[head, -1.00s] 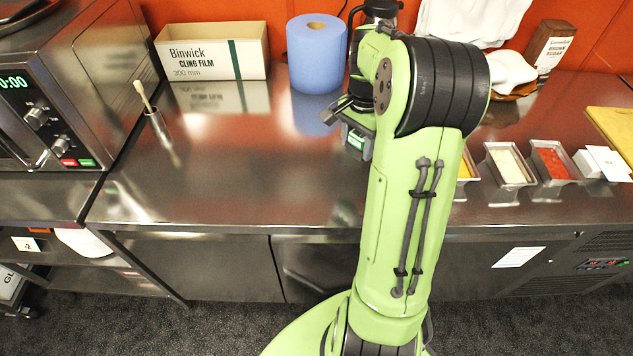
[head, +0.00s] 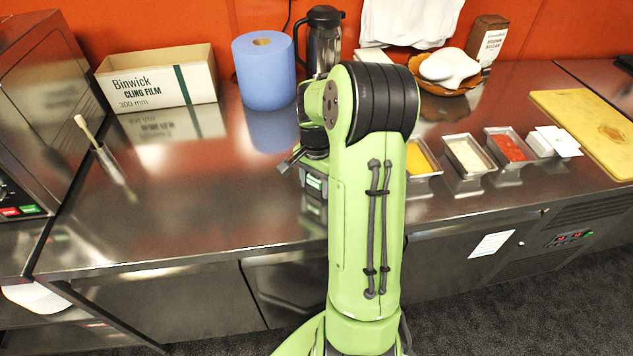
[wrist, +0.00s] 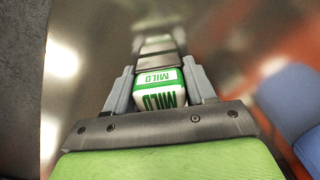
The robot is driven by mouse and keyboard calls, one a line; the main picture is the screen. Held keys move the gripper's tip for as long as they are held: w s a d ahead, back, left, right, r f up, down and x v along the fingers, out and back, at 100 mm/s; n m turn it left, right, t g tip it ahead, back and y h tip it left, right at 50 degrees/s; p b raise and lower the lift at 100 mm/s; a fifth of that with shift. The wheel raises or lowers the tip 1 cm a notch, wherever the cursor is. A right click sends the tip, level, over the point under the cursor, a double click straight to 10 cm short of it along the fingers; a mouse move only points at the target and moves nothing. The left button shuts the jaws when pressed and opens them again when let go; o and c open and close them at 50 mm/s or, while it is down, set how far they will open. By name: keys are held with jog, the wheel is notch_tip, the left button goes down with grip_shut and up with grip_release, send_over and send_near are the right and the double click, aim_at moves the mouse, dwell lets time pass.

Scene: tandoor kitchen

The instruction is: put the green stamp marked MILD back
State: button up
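The green-and-white stamp marked MILD (wrist: 158,97) sits between the two grey fingers of my gripper (wrist: 160,78) in the wrist view. The fingers press on its sides, and MILD reads on two of its faces. In the head view my gripper (head: 312,168) is beyond my arm, over the steel counter (head: 215,195), partly hidden by the arm. A small green-and-white patch shows there, too small to read. I cannot tell the stamp's place of rest in these views.
At the back stand a cling film box (head: 150,85), a blue paper roll (head: 264,75) and a dark flask (head: 322,40). Food trays (head: 467,155) and a yellow board (head: 590,125) are right. The counter's left middle is clear.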

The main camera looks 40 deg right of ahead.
jog(key=o, duration=0.4)
notch_tip(320, 180, up, 12)
jog(key=p, duration=0.3)
jog(key=shift+p, duration=0.3)
jog(key=shift+a+r, duration=0.15)
jog(key=shift+r, duration=0.2)
jog(key=s+a+r+n+t+h, duration=0.1)
jog(key=s+a+r+n, duration=0.25)
jog(key=a, duration=0.35)
jog(key=s+a+r+n+t+h, duration=0.1)
jog(key=s+a+r+n, duration=0.1)
jog(key=a+r+n, duration=0.45)
jog(key=s+a+f+n+t, duration=0.1)
jog(key=s+a+n, duration=0.1)
jog(key=s+a, duration=0.1)
jog(key=s+a+f+n+t+y, duration=0.1)
jog(key=s+a+n, duration=0.1)
jog(key=s+a, duration=0.1)
jog(key=s+a+f+n+t+y, duration=0.1)
jog(key=s+a, duration=0.2)
jog(key=s, duration=0.1)
jog(key=shift+a+f+n+t, duration=0.2)
jog(key=shift+n+t, duration=0.1)
jog(key=shift+n, duration=0.1)
